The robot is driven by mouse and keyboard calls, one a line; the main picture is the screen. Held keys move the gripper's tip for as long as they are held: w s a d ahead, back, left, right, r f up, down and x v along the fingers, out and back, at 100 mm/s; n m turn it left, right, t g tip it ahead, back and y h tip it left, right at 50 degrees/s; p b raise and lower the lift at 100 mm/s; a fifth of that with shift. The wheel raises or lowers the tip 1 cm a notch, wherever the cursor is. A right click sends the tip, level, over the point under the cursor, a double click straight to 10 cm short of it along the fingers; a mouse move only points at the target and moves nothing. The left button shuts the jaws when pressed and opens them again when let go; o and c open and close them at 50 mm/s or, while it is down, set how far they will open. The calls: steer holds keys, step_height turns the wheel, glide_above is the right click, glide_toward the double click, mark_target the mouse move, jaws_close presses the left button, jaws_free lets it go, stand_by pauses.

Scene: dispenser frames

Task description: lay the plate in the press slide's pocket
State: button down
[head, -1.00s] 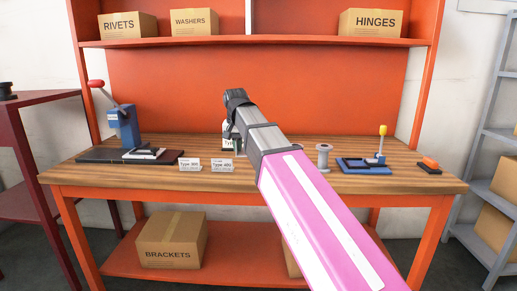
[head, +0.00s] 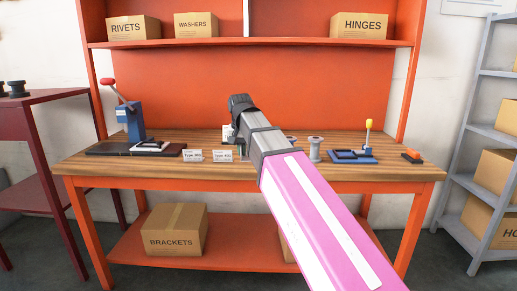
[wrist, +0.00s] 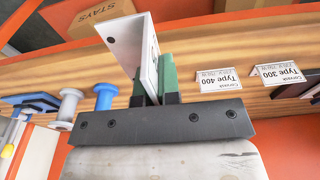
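A white plate (wrist: 135,55) with a small dark hole stands on edge between the green fingers of my gripper (wrist: 154,90) in the wrist view. My gripper is shut on it. In the head view, the plate (head: 228,134) shows only partly beside my arm, above the bench, and the fingers are hidden. The blue press (head: 131,120) with a red-knobbed lever stands at the left of the bench, to the left of my gripper. Its pale slide (head: 153,146) sits on the dark base (head: 108,149). The pocket is too small to make out clearly.
Two label cards, Type 300 (head: 193,156) and Type 400 (head: 223,156), stand near the bench's front edge. A grey spool (head: 315,149), a blue fixture with a yellow knob (head: 353,155) and an orange-topped block (head: 411,157) are to the right. A blue spool (wrist: 105,97) shows in the wrist view.

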steer(key=d+f, duration=0.8)
steer(key=d, duration=0.4)
steer(key=d+f, duration=0.7)
steer(key=d, duration=0.6)
steer(key=shift+s+f, duration=0.2)
steer(key=shift+f, duration=0.2)
